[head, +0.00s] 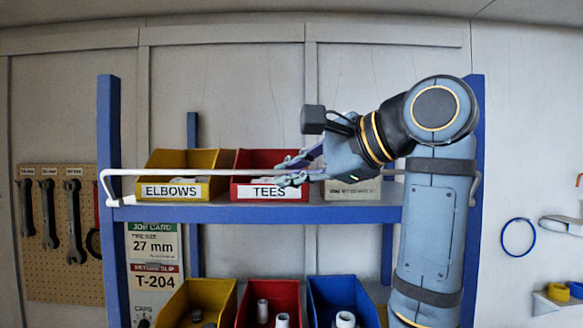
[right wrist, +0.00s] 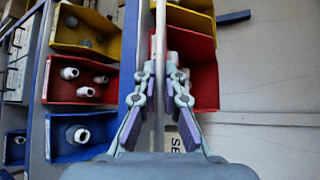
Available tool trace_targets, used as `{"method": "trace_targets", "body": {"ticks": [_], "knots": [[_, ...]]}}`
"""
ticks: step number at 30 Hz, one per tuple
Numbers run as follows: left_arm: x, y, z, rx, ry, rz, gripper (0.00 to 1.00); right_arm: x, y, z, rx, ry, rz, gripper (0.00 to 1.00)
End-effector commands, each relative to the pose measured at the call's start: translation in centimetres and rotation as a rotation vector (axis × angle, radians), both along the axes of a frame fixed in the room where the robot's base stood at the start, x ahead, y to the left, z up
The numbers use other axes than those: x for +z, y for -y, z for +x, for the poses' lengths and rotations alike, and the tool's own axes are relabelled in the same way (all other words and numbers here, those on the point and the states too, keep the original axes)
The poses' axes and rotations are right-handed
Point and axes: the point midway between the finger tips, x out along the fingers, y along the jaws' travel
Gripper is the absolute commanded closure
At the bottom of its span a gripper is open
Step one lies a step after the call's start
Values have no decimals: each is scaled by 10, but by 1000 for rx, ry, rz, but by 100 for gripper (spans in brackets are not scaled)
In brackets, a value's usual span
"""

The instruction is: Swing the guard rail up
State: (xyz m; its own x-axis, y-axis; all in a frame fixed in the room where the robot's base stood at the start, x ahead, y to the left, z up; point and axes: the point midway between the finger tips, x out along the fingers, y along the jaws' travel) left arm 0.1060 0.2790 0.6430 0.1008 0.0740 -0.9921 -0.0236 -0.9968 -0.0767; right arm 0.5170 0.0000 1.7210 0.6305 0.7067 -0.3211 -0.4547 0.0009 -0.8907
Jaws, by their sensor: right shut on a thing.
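The guard rail (head: 135,172) is a thin white rod across the front of the blue rack's upper shelf. It runs level in front of the bins, and its bent ends meet the rack near the left and right posts. My right gripper (head: 288,171) is at the rail near its middle, in front of the TEES bin. In the right wrist view the rail (right wrist: 160,38) passes between the two fingers of the right gripper (right wrist: 160,78), which are shut on it. My arm hides part of the rail's right side. My left gripper is not in view.
The upper shelf (head: 300,214) holds a yellow ELBOWS bin (head: 185,160), a red TEES bin (head: 262,160) and a third labelled bin (head: 352,190), partly hidden. Yellow, red and blue bins (head: 338,290) with fittings stand below. A pegboard (head: 60,250) with wrenches hangs left.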

Motion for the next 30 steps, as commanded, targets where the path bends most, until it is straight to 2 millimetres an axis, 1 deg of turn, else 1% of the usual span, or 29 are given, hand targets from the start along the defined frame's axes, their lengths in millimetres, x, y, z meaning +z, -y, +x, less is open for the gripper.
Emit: {"method": "trace_targets", "body": {"ticks": [1, 6, 15, 21, 30], "knots": [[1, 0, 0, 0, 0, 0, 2, 3, 1, 3, -2, -42, -1, 100], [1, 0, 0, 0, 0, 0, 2, 6, 1, 12, -1, -194, 0, 100], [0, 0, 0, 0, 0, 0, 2, 8, 0, 25, 0, -400, 1, 100], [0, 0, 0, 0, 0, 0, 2, 8, 0, 30, 1, -481, 1, 100], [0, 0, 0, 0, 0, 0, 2, 8, 0, 32, 1, -525, 0, 100]]}}
